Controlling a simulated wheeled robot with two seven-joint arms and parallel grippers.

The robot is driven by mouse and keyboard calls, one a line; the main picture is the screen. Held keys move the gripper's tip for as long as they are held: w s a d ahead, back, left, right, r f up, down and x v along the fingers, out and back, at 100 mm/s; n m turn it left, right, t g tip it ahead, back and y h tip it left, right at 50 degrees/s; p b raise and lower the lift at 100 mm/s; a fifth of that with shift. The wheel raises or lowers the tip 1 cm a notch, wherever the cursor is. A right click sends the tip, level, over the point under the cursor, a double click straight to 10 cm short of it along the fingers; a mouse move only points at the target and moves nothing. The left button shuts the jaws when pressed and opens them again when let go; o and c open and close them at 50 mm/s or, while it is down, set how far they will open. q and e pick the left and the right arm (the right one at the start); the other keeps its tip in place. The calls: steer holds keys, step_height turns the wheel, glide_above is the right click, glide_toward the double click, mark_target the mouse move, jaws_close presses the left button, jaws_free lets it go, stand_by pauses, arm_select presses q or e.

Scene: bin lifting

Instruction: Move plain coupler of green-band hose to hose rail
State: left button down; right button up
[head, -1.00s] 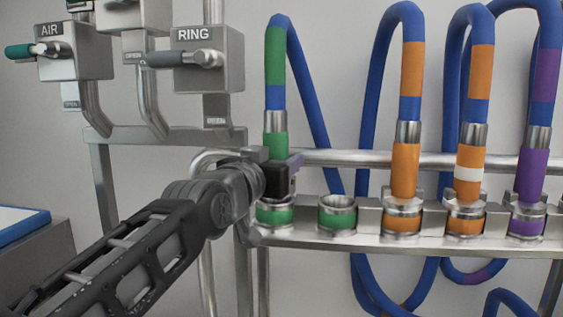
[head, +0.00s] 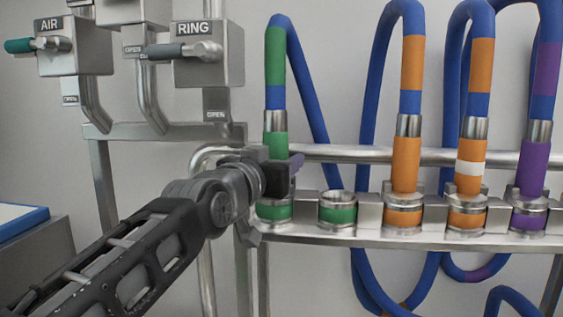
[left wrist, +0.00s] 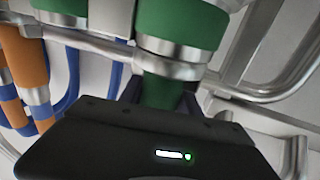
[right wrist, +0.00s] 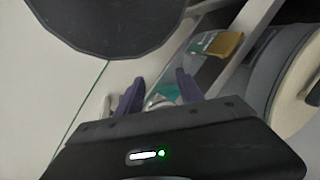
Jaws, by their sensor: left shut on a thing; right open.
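The green-band hose (head: 276,55) hangs at the left of the hose row. Its plain green coupler (head: 275,146) has a metal collar above it. My left gripper (head: 284,173) is shut on this coupler, which stands upright. It hides the coupler's lower end. Directly below is a green-ringed socket (head: 274,213) on the metal hose rail (head: 330,238); I cannot tell whether the coupler touches it. Another green-ringed socket (head: 337,208) beside it is open and empty. In the left wrist view, green hose fitting (left wrist: 160,92) shows between the fingers. My right gripper (right wrist: 158,95) is open and empty.
Orange couplers (head: 406,165) and a purple coupler (head: 532,170) sit in sockets to the right. AIR (head: 75,50) and RING (head: 208,60) valve boxes are at upper left. A horizontal bar (head: 345,153) runs behind the hoses. A dark disc (right wrist: 110,20) is near the right gripper.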

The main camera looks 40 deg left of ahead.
arm_select(q)
steer(key=shift+f+b, duration=0.15)
steer(key=shift+b, duration=0.15)
stand_by(0.4)
steer(key=c, duration=0.8)
jaws_free()
steer(key=shift+o, duration=0.2)
steer(key=shift+f, duration=0.1)
steer(key=b+v, duration=0.2)
steer(key=v, duration=0.5)
steer(key=shift+s+d, duration=0.1)
steer(key=shift+s, duration=0.35)
